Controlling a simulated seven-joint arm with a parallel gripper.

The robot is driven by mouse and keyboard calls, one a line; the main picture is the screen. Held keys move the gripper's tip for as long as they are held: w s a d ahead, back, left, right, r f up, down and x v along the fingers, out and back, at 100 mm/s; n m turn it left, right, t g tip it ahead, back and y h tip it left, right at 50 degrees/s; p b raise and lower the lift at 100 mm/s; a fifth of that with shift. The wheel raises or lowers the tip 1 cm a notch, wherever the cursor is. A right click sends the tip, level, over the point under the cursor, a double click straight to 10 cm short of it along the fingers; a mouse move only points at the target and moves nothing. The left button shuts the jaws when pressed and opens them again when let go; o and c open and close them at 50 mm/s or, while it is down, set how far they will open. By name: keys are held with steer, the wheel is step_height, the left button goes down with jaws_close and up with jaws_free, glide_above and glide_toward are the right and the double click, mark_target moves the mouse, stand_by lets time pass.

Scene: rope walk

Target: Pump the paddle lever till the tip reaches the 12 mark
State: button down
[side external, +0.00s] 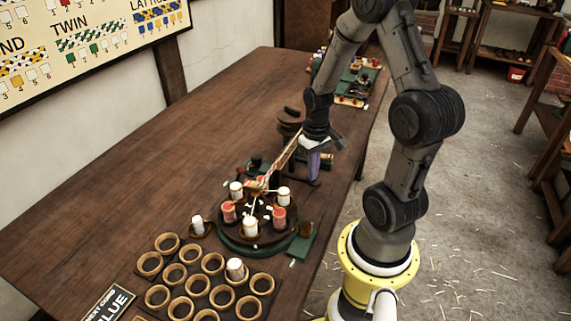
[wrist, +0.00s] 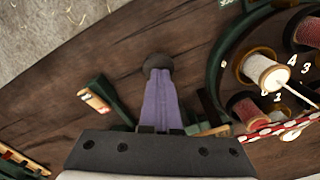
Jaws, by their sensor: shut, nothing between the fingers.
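My gripper (side external: 313,178) points down beside the round bobbin stand. Its purple fingers are shut together and empty; they also show in the wrist view (wrist: 158,72). At their tips is a dark rounded piece (wrist: 158,61), which could be the paddle lever's end; I cannot tell whether the fingers touch it. A slanting red-and-white strip (side external: 283,158) runs from the stand up towards my gripper, and its spotted part shows at the right of the wrist view (wrist: 290,127). I cannot read a 12 mark or make out the tip.
The round stand (side external: 226,238) carries several white and red bobbins. In front is a rack of several wooden rings (side external: 168,242). A green block with a pale label (wrist: 105,98) lies left of my fingers. Other small gear (side external: 352,85) stands at the far table end. The table's left half is clear.

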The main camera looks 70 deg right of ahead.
steer(key=shift+w+f, duration=0.1)
steer(key=shift+f, duration=0.25)
stand_by(0.8)
steer(key=shift+r, duration=3.15)
steer(key=w+a+r+n+t+h, duration=0.1)
steer(key=w+a+r+n+t, duration=0.15)
steer(key=w+a+r, duration=0.35)
steer(key=s+a+r+n+t, duration=0.3)
steer(key=s+a+r, duration=0.2)
steer(key=a+r, duration=0.5)
steer(key=s+a+y, duration=0.1)
steer(key=s+a, duration=0.1)
steer(key=s, duration=0.4)
steer(key=shift+a+f, duration=0.15)
steer(key=shift+a, duration=0.1)
steer(key=shift+n, duration=0.25)
